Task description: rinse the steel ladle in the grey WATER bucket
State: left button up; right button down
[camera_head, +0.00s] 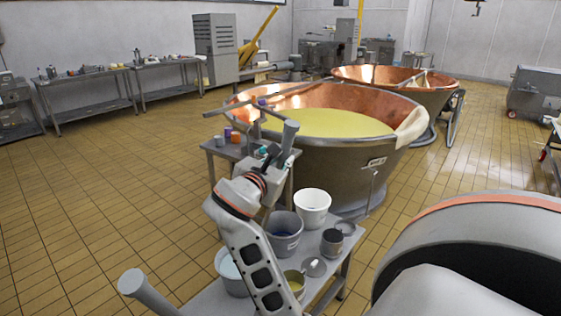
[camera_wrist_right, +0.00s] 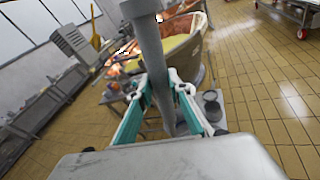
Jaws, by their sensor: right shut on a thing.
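My right gripper (camera_head: 268,153) is raised above the far end of the low steel table, shut around a grey rod-like handle (camera_head: 289,133). In the right wrist view the gripper (camera_wrist_right: 163,92) has the grey handle (camera_wrist_right: 150,45) between its teal-edged fingers. This looks like the ladle's handle; its bowl cannot be made out. A grey bucket (camera_head: 285,243) with a small unreadable label and a dark bluish inside stands on the table, below and nearer than the gripper. My left gripper is not in view.
Beside the grey bucket stand a white bucket (camera_head: 313,208), a bucket with pale blue contents (camera_head: 229,268) and a dark can (camera_head: 332,243). A large copper vat (camera_head: 340,160) of yellow liquid is behind. A grey cylinder (camera_head: 132,284) sticks up at lower left.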

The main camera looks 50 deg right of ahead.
jog(key=shift+w+d, duration=0.15)
jog(key=shift+d, duration=0.5)
jog(key=shift+v, duration=1)
jog(key=shift+x, duration=1)
jog(key=shift+v, duration=1)
jog(key=shift+w+a+f, duration=0.1)
jog(key=shift+w, duration=0.05)
